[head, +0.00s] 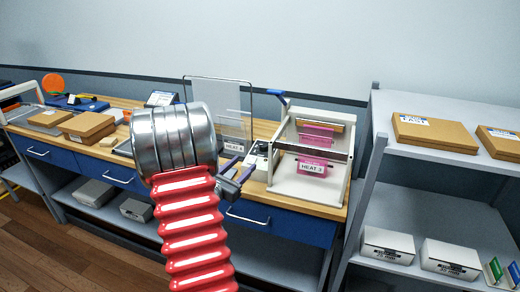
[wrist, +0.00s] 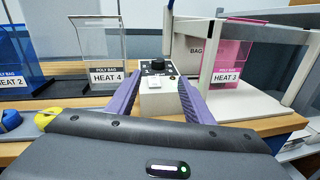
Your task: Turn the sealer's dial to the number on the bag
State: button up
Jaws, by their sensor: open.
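The sealer's control box (wrist: 158,98) is pale, with a black dial (wrist: 157,67) on top. In the wrist view it stands between the two purple fingers of my open gripper (wrist: 160,82); whether they touch the dial I cannot tell. The dial's setting is too small to read. The box also shows in the head view (head: 257,160), just right of my gripper (head: 234,178). A pink bag (head: 312,167) labelled HEAT 3 hangs in the white frame (head: 338,187) beside the box. It shows at right in the wrist view (wrist: 229,62).
A clear bag (wrist: 101,45) labelled HEAT 4 and a blue bag (wrist: 12,58) labelled HEAT 2 stand left of the box. Cardboard boxes (head: 88,127) lie on the bench's left. A grey shelf (head: 414,174) with boxes stands at right.

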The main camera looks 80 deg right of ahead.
aim_at(262, 147)
jog(key=shift+s+d+f+n, duration=0.1)
jog(key=shift+d+f+n, duration=0.3)
jog(key=x, duration=1.3)
jog(key=shift+d, duration=0.4)
jog(key=shift+c, duration=0.6)
jog(key=c, duration=0.9)
